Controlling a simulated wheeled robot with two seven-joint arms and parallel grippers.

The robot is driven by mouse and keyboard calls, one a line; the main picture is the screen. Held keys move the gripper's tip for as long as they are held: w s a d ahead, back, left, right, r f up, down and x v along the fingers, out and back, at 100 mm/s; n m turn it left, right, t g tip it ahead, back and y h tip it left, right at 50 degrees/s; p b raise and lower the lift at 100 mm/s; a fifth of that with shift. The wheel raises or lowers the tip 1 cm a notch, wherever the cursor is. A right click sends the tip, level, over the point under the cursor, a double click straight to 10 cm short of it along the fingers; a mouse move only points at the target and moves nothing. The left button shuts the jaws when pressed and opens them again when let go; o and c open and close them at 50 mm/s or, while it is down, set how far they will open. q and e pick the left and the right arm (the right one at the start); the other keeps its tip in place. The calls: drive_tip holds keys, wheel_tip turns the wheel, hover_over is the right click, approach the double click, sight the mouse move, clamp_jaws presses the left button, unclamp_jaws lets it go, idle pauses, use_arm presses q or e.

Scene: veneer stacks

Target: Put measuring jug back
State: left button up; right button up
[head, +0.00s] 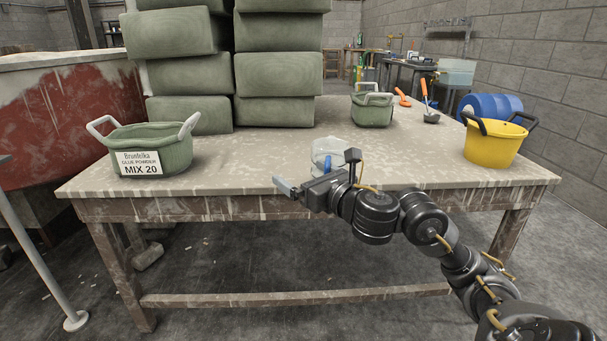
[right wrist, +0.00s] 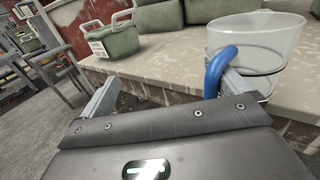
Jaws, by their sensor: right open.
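The measuring jug (head: 322,148) is clear with a blue handle and stands upright near the table's front edge, partly hidden by my right gripper (head: 300,188). In the right wrist view the jug (right wrist: 262,40) is at the upper right, and its blue handle (right wrist: 213,70) faces the gripper. My right gripper (right wrist: 168,82) is open. The handle overlaps the inner side of the right-hand finger in the picture; I cannot tell whether they touch. The other finger is well to the left of the handle. My left gripper is not in view.
The table (head: 235,178) also bears a labelled green tub (head: 175,148), stacked green blocks (head: 278,75), a smaller green tub (head: 372,112), a yellow tub (head: 492,147) and orange-handled tools (head: 425,95). The table is clear between the jug and the yellow tub.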

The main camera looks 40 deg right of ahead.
drive_tip(key=shift+d, duration=0.1)
drive_tip(key=shift+s, duration=0.1)
drive_tip(key=c, duration=0.6)
clamp_jaws()
